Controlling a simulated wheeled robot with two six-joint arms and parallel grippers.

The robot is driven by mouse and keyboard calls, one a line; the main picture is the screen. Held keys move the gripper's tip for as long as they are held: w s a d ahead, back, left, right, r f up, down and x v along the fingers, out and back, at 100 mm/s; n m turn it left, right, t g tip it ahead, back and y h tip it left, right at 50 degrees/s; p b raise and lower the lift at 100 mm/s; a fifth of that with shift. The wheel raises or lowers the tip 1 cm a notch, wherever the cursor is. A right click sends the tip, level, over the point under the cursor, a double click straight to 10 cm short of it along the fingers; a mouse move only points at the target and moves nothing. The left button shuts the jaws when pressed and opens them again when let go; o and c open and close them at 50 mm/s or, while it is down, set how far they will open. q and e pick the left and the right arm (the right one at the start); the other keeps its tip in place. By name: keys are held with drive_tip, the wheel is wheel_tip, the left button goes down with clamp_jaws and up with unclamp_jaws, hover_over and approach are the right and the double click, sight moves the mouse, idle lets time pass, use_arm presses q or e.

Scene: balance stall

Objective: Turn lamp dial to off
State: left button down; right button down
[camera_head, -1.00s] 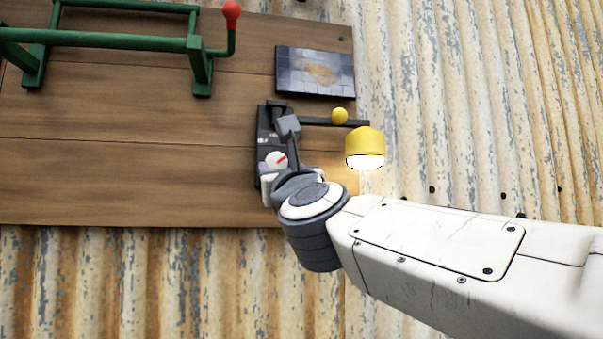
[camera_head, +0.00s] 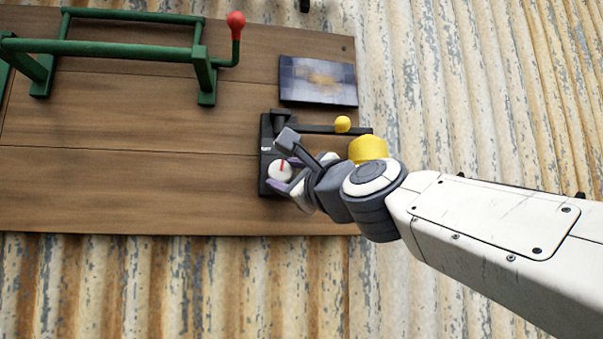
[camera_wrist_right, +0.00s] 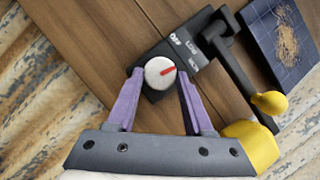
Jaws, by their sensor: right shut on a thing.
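The lamp dial (camera_wrist_right: 157,80) is a round white knob with a red pointer line, on a dark base (camera_head: 268,130). It also shows in the head view (camera_head: 277,171), with its pointer upward in the picture. In the right wrist view the pointer slants right and slightly up, toward the lowest of the labels; OFF is the top label. My right gripper (camera_head: 285,176) is shut on the dial, one purple finger on each side. The yellow lamp shade (camera_head: 368,148) is partly behind my right arm, and its glowing underside is hidden. My left gripper is not in view.
A dark lever arm with a yellow ball (camera_head: 342,124) reaches right from the base. A tiled panel (camera_head: 318,80) lies above it. A green frame with a red-knobbed crank (camera_head: 236,20) stands upper left. The wooden board (camera_head: 130,180) is clear left of the base.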

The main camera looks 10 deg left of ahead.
drive_tip(key=n+p, duration=0.1)
drive_tip(key=n, duration=0.1)
drive_tip(key=n+g+p, duration=0.1)
drive_tip(key=n, duration=0.1)
drive_tip(key=shift+w+d+r+g, duration=0.1)
drive_tip(key=shift+r+g, duration=0.2)
drive_tip(key=shift+r, duration=0.05)
drive_tip(key=n+p, duration=0.1)
drive_tip(key=n+g, duration=0.1)
drive_tip(key=n+p, duration=0.1)
drive_tip(key=n, duration=0.1)
drive_tip(key=shift+r+p, duration=0.25)
drive_tip(key=shift+p, duration=0.1)
drive_tip(key=n+h+p, duration=0.1)
drive_tip(key=n+p, duration=0.1)
drive_tip(key=n+g+p, duration=0.1)
drive_tip(key=n+p, duration=0.1)
drive_tip(key=shift+r+h+p, duration=0.2)
drive_tip(key=shift+h+p, duration=0.2)
drive_tip(key=shift+f+n+g+h+p, duration=0.1)
drive_tip(key=shift+n+g+h+p, duration=0.3)
drive_tip(key=shift+n+p, duration=0.7)
drive_tip(key=shift+c, duration=1.5)
unclamp_jaws()
